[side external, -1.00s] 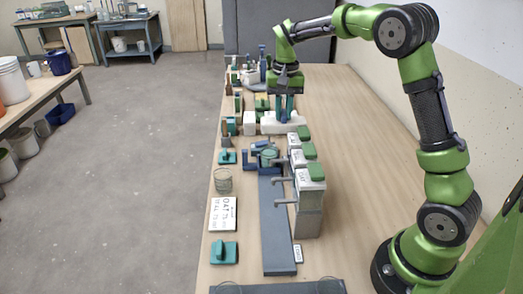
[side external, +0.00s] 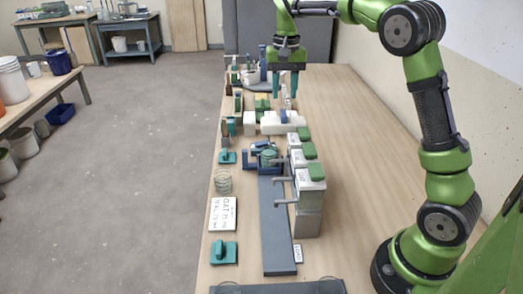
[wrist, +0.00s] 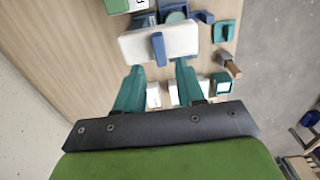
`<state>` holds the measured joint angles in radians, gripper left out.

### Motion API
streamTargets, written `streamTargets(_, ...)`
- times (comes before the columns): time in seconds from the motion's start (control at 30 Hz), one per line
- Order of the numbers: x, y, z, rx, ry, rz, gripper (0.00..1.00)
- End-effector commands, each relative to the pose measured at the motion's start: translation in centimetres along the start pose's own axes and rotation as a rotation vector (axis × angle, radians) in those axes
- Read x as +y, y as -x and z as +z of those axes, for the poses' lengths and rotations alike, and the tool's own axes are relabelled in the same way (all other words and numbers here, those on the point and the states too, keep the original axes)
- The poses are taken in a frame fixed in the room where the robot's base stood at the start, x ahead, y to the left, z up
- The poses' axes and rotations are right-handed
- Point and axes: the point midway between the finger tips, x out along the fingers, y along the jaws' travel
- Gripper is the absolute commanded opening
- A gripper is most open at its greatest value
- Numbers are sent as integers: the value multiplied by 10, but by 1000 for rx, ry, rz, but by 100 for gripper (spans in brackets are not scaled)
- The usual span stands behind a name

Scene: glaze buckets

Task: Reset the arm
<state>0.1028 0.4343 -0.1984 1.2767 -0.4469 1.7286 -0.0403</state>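My gripper (side external: 284,88) is raised above the far part of the workbench. Its two teal fingers are spread, with nothing between them; the wrist view shows the same open fingers (wrist: 158,85). A white block (side external: 281,124) lies below and nearer the camera than the fingers. A small blue piece (side external: 284,115) rests on the block; in the wrist view the blue piece (wrist: 158,48) lies across the white block (wrist: 180,40), just beyond the fingertips and apart from them.
Grey dispensers with green tops (side external: 311,172) stand along a dark grey strip (side external: 277,230). A white sign (side external: 223,213), a glass jar (side external: 223,182) and a teal tool (side external: 223,252) lie on the left edge. Several small containers crowd the far left. The bench's right side (side external: 360,130) is clear.

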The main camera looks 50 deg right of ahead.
Motion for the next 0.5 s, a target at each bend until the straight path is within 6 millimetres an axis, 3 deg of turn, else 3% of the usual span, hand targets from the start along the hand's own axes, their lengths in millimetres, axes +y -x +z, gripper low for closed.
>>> streamTargets(0.43, 0, 6, -2, 12, 5, -1, 38)
streamTargets(0.5, 0, -3, -4, 21, 21, -2, 38)
